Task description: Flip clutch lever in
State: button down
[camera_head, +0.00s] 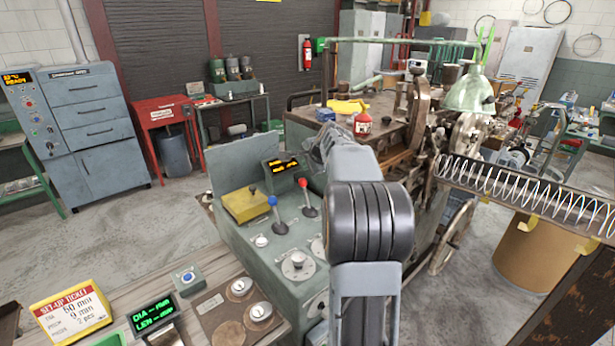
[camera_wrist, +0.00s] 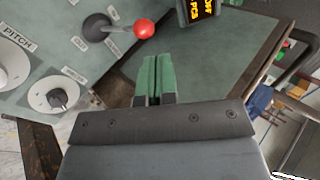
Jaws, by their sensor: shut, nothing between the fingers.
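A lever with a red ball knob (camera_head: 302,182) stands on the grey-green control panel (camera_head: 262,277). In the wrist view the red knob (camera_wrist: 145,28) sits at the top, on a shaft rising from a dark round base. Small labels lie around that base, too blurred to read surely, so I cannot tell that it is the clutch lever. A second lever with a blue knob (camera_head: 272,201) stands to its left. My gripper (camera_wrist: 160,60) is shut and empty, apart from the red knob and just below it in the wrist view. My arm hides the gripper in the head view.
A dial marked PITCH (camera_wrist: 12,68) and another dial (camera_wrist: 58,97) lie left of the gripper. A small lit display (camera_head: 281,165) stands behind the levers, and a yellow box (camera_head: 245,205) is left of them. A long spring (camera_head: 530,195) lies at right.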

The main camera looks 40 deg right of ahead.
jog(key=shift+s+a+r, duration=0.1)
jog(key=shift+s+r, duration=0.1)
jog(key=shift+r, duration=0.55)
jog(key=shift+s+r, duration=0.2)
jog(key=shift+r, duration=0.6)
jog(key=shift+s+a+r, duration=0.1)
jog(key=shift+s+r, duration=0.1)
jog(key=shift+r, duration=0.55)
jog(key=s+a+f+n+g, duration=0.35)
jog(key=s+f+n, duration=0.25)
jog(key=f, duration=0.2)
jog(key=s+a+f+n, duration=0.2)
jog(key=s+a+n, duration=0.4)
jog(key=s+a, duration=0.3)
jog(key=s+a+f+n+y, duration=0.1)
jog(key=s+a+f+n, duration=0.1)
jog(key=s+a+n, duration=0.5)
jog(key=s+a+g, duration=0.1)
jog(key=s+a, duration=0.2)
jog(key=a, duration=0.4)
jog(key=shift+s+a+f, duration=0.15)
jog(key=shift+a+f, duration=0.1)
jog(key=shift+s, duration=0.1)
